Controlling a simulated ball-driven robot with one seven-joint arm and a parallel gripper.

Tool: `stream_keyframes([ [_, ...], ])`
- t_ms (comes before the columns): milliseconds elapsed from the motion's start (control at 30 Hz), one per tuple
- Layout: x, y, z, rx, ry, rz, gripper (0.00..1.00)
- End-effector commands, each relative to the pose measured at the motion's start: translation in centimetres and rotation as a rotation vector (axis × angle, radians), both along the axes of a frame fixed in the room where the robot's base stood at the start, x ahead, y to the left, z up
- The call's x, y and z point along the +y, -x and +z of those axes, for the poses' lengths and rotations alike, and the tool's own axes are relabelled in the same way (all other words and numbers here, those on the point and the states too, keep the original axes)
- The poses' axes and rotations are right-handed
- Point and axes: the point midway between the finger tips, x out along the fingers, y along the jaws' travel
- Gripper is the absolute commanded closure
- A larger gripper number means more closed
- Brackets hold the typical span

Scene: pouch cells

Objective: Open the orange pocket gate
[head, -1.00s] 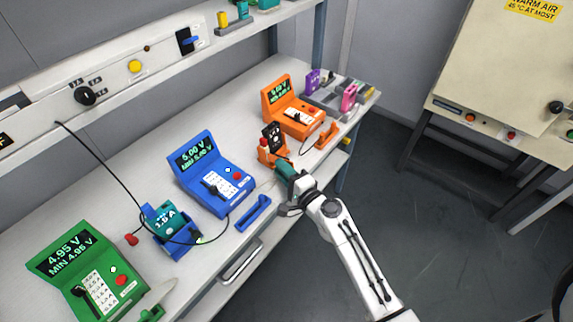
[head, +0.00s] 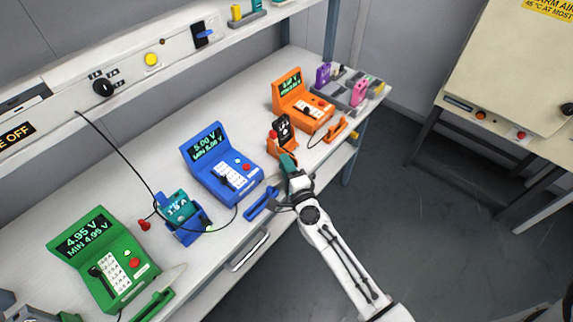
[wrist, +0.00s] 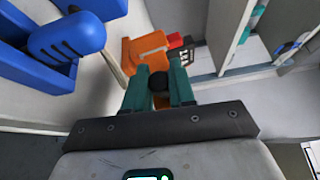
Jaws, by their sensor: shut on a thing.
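The orange pocket (head: 288,153) stands on the bench in front of the orange meter (head: 292,88). A black cell (head: 284,128) stands upright in it, with a red knob on its left. My gripper (head: 288,163) is at the pocket's near side. In the wrist view, the teal fingers of my gripper (wrist: 158,88) are closed around a dark round knob (wrist: 158,80) just in front of the orange pocket (wrist: 147,50). The gate itself is mostly hidden by my fingers, and I cannot tell how far it stands open.
The blue meter (head: 207,150) and a teal cell in a blue pocket (head: 190,236) are to the left. A blue bar (head: 262,200) lies near the bench edge, left of my gripper. The green meter (head: 85,240) is further left. The floor (head: 440,240) at right is clear.

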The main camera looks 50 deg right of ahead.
Motion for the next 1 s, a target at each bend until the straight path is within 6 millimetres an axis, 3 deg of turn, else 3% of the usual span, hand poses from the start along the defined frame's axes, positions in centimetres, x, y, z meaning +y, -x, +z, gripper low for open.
stream_keyframes([
  [100,0.0,0.1,-0.3,0.004,-0.003,-0.001,1.00],
  [133,0.0,0.1,-0.3,0.004,-0.003,-0.001,0.74],
  [367,0.0,0.1,-0.2,0.003,-0.001,0.000,0.52],
  [733,0.4,0.8,-0.2,0.002,-0.001,0.001,0.52],
  [1000,2.5,5.1,-0.3,0.005,-0.001,0.001,0.52],
])
